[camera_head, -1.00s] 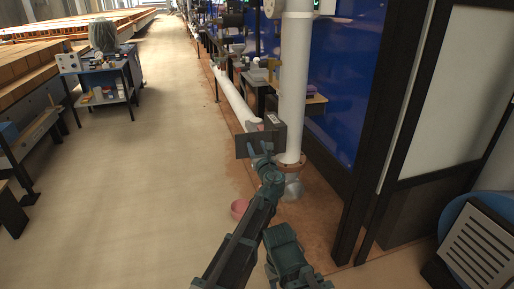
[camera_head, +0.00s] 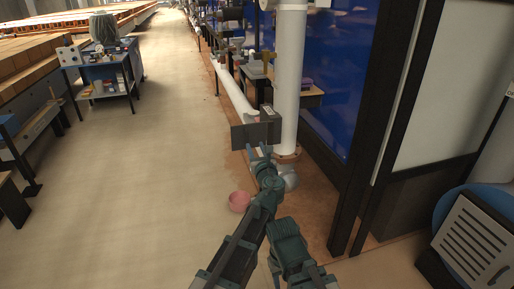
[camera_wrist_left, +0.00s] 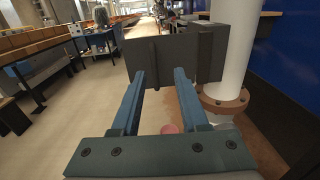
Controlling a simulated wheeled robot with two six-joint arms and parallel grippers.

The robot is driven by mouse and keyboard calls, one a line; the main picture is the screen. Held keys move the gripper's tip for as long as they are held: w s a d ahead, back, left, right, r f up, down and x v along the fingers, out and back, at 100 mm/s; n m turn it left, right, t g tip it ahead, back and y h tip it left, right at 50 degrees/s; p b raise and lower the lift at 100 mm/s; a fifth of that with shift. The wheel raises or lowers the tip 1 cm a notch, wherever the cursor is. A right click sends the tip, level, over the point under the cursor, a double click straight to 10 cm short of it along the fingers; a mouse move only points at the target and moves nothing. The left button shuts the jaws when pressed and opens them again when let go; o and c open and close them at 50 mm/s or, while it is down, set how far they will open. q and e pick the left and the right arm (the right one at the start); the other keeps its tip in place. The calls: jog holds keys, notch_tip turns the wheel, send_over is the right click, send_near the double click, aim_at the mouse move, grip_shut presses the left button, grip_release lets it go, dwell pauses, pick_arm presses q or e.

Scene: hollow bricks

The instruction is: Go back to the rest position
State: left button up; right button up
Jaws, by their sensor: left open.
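My left gripper (camera_head: 258,152) is open and empty, raised in front of a dark grey box-shaped panel (camera_head: 257,132) near a white vertical pipe. In the left wrist view, its two blue-grey fingers (camera_wrist_left: 159,74) stand apart. The dark panel (camera_wrist_left: 176,55) fills the space just beyond them. No object lies between the fingers. I cannot tell whether the fingertips touch the panel. My left arm rises from the bottom of the head view. My right gripper does not show.
A white pipe (camera_head: 289,80) with a brown flange stands beside the panel. A pink bowl (camera_head: 239,201) is on the floor left of my arm. A blue-topped cart (camera_head: 104,72) stands at left. A dark-framed partition is at right. The left-hand aisle (camera_head: 150,150) is clear.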

pick_arm(q)
jog(key=s+a+f+n+g+y, duration=0.2)
jog(key=s+a+f+n+g, duration=0.8)
jog(key=s+a+f+n, duration=0.65)
jog(key=s+d+f+n+g+h, duration=0.2)
jog(key=s+f+n+g+h, duration=0.15)
jog(key=s+n, duration=0.4)
jog(key=s+d+f+n+g+h, duration=0.2)
jog(key=s+n+g+h, duration=0.15)
jog(key=s+n, duration=0.45)
jog(key=s+d+m+y, duration=0.1)
jog(key=s+d+m, duration=0.25)
jog(key=d, duration=0.75)
notch_tip(320, 180, up, 29)
jog(key=p, duration=2.8)
jog(key=shift+s+a+g+p, duration=0.15)
jog(key=shift+s+g+p, duration=0.15)
jog(key=shift+s+p, duration=0.05)
jog(key=shift+a+f+n, duration=0.1)
jog(key=shift+f+n, duration=0.05)
jog(key=shift+n, duration=0.1)
